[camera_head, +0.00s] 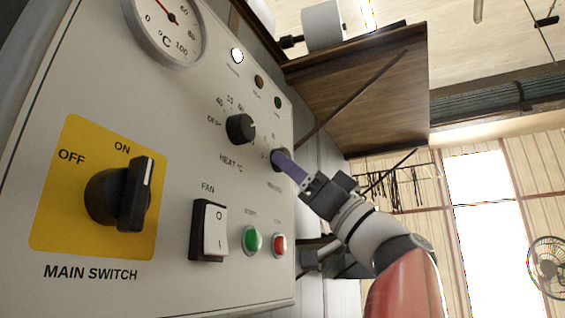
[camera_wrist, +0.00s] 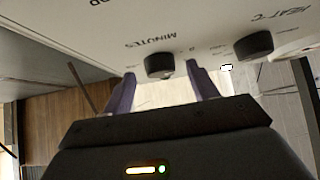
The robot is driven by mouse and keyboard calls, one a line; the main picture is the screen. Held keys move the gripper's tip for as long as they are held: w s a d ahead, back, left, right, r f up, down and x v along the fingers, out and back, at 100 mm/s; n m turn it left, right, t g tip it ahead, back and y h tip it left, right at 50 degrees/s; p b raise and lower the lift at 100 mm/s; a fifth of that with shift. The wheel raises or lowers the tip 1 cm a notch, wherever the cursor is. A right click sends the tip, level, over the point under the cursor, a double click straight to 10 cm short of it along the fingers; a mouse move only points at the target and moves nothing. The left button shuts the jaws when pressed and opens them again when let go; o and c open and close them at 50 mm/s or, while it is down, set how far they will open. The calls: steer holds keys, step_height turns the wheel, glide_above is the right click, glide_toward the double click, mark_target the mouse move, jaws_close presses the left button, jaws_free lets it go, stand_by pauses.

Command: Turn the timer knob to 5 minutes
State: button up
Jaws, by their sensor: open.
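The timer knob (camera_wrist: 160,65) is a small round black knob above the word MINUTES on the grey control panel (camera_head: 175,180). In the head view the knob (camera_head: 277,162) sits near the panel's right edge, partly hidden by my gripper's purple fingers. My gripper (camera_wrist: 161,72) is open, with one finger on each side of the timer knob. Visible gaps lie between the fingers and the knob in the wrist view. In the head view my gripper (camera_head: 284,161) reaches the knob from the lower right. The knob's pointer and its scale are too small or hidden to read.
The heat knob (camera_head: 240,128) is beside the timer knob; it also shows in the wrist view (camera_wrist: 254,46). Green (camera_head: 252,240) and red (camera_head: 280,245) buttons, a fan rocker (camera_head: 209,231) and the main switch (camera_head: 122,194) share the panel. A dial gauge (camera_head: 167,28) is at the top.

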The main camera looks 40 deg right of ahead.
steer(key=shift+w+a+r, duration=0.2)
steer(key=shift+w+r, duration=0.25)
steer(key=c, duration=1)
